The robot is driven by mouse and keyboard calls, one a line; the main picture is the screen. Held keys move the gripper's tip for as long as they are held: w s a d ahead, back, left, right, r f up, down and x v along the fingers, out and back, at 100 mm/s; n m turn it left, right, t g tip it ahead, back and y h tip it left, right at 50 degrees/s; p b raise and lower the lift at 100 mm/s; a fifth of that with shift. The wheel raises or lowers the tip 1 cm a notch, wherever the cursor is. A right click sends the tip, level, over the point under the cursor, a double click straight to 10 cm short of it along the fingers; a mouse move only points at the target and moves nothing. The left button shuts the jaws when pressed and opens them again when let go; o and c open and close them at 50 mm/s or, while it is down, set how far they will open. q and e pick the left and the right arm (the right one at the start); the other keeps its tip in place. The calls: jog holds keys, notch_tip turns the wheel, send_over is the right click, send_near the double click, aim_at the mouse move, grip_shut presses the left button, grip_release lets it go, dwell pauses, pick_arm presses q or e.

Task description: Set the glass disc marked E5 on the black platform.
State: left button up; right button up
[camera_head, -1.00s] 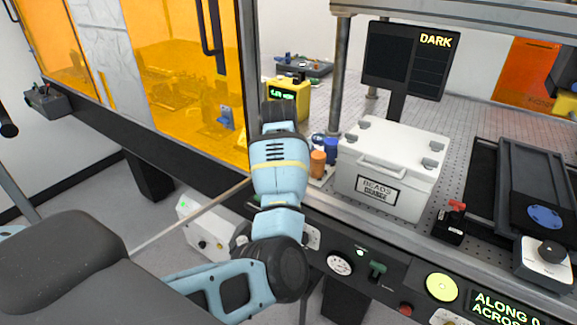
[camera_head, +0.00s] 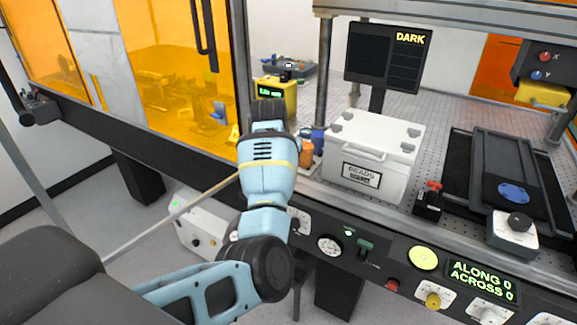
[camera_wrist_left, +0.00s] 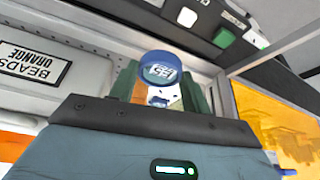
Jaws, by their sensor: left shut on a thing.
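A blue disc (camera_wrist_left: 160,70) with pale lettering, which looks like E5, sits between the two green fingers of my left gripper (camera_wrist_left: 160,88) in the left wrist view. The gripper is shut on it. A black platform (camera_head: 497,160) stands on the perforated table at the right of the head view. A round blue piece (camera_head: 513,193) shows on its near part; I cannot read any mark on it. My right gripper is out of view.
A white box labelled BEADS (camera_head: 375,150) stands between my left arm and the platform. Orange and blue bottles (camera_head: 306,153) are beside my left wrist. A red-handled black block (camera_head: 429,203) and a black knob unit (camera_head: 513,232) are near the platform. A control panel (camera_head: 395,262) runs along the front.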

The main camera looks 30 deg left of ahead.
pick_arm(q)
jog(key=shift+n+y, duration=0.3)
jog(key=shift+n, duration=0.3)
jog(key=a+r, duration=0.1)
jog(key=r, duration=0.3)
jog(key=a+r, duration=0.1)
jog(key=r, duration=0.2)
jog(key=shift+w+a, duration=0.15)
jog(key=shift+a, duration=0.15)
jog(key=s+d+r+m, duration=0.1)
jog(key=s+d+r, duration=0.1)
jog(key=s+d, duration=0.6)
jog(key=s+d+f+m+h, duration=0.1)
jog(key=s+d+f, duration=0.3)
jog(key=s+f, duration=0.3)
jog(key=shift+s+d+f+m, duration=0.2)
jog(key=shift+s+f+m, duration=0.15)
jog(key=shift+f, duration=0.1)
